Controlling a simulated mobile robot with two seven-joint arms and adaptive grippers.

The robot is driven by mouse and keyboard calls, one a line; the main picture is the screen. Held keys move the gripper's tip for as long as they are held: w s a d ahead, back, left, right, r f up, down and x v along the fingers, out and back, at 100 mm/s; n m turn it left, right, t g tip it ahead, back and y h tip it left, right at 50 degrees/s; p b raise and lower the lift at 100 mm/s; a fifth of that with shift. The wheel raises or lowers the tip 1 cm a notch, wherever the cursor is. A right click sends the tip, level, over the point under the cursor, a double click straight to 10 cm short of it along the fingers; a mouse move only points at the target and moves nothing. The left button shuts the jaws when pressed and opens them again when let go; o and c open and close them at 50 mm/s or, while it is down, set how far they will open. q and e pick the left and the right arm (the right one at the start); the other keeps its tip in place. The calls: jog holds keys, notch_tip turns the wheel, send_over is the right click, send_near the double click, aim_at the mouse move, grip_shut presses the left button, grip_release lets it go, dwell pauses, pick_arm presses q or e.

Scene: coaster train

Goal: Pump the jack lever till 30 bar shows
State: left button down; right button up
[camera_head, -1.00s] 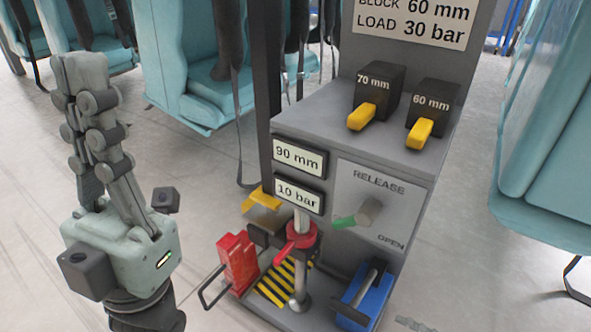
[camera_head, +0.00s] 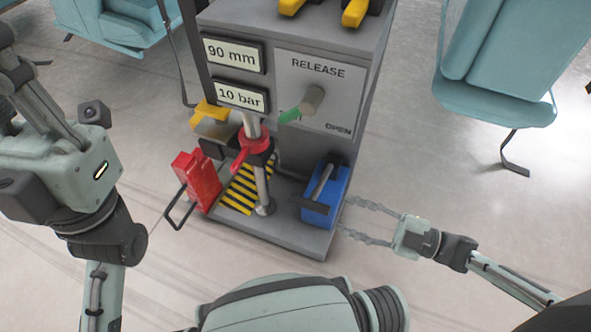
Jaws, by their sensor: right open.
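The blue jack pump (camera_head: 328,196) stands at the right front of the grey stand's base. Its dark lever (camera_head: 320,184) slopes up over the pump, with a black crossbar at its lower end. The pressure display (camera_head: 241,95) reads 10 bar. My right gripper (camera_head: 347,216) is open and empty, its two fingers pointing left toward the pump's right side. I cannot tell whether the fingertips touch it. My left gripper (camera_head: 12,62) is raised at the left edge, partly cut off, so its jaws cannot be judged.
Above the pressure display, another display (camera_head: 233,53) reads 90 mm. A release knob (camera_head: 312,98) with a green pointer sits on the panel. A red block with a handle (camera_head: 197,180) and a red-collared post (camera_head: 258,160) stand left of the pump. Teal seats (camera_head: 495,70) stand behind.

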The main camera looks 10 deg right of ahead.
aim_at(313, 206)
jog(key=shift+w+a+r+n, duration=0.15)
jog(key=shift+w+a+n, duration=0.2)
jog(key=shift+a, duration=0.2)
jog(key=x, duration=0.3)
jog(key=b+x, duration=0.1)
jog(key=x, duration=0.2)
jog(key=f+x, duration=0.1)
jog(key=x, duration=0.2)
jog(key=shift+s+a, duration=0.1)
jog(key=shift+a, duration=0.1)
jog(key=shift+c, duration=0.5)
jog(key=shift+r, duration=0.1)
grip_shut()
